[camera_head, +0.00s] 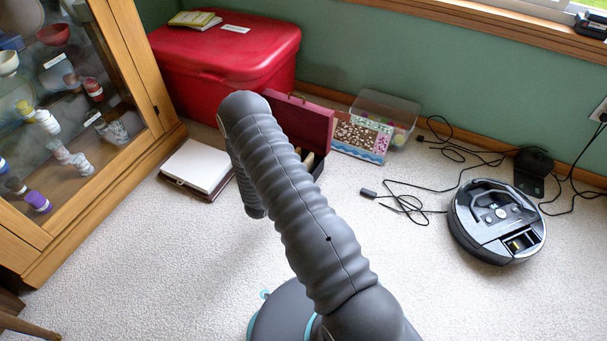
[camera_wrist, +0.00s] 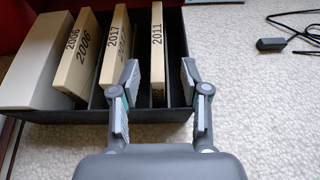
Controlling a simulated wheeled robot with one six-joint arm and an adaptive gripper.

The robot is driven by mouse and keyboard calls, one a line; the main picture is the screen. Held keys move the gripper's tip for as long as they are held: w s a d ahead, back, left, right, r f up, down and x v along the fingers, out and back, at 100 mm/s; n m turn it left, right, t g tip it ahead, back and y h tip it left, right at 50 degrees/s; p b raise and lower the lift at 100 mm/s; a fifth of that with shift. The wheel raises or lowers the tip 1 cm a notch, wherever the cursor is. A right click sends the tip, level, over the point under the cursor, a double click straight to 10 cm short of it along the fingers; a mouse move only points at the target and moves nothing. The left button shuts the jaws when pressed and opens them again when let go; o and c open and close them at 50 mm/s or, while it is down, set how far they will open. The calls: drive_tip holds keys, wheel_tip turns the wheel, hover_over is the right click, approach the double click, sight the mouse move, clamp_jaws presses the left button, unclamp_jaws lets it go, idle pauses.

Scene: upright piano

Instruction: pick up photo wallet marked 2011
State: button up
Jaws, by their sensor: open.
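The photo wallet marked 2011 (camera_wrist: 157,38) is tan and stands upright in a dark box (camera_wrist: 178,40) in the wrist view. Its lower end lies between my fingers. My gripper (camera_wrist: 160,80) is open, with one finger on each side of the wallet; I cannot tell whether either touches it. Left of it in the box stand a tan wallet marked 2017 (camera_wrist: 116,45), one marked 2006 (camera_wrist: 78,55) and a plain pale block (camera_wrist: 38,70). In the head view the box's dark red lid (camera_head: 302,122) shows, while my arm hides most of the box and the gripper.
A white book or album (camera_head: 198,165) lies left of the box. A red chest (camera_head: 225,60) and clear bin (camera_head: 385,108) stand behind. A glass-fronted cabinet (camera_head: 150,100) is at left. A robot vacuum (camera_head: 496,220) and cables (camera_head: 408,203) lie at right.

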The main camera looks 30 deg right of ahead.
drive_tip(key=shift+b+x, duration=0.35)
drive_tip(key=shift+x, duration=3.25)
drive_tip(key=shift+w+a+r, duration=0.1)
drive_tip(key=shift+w+r, duration=0.05)
drive_tip(key=shift+r, duration=0.05)
clamp_jaws()
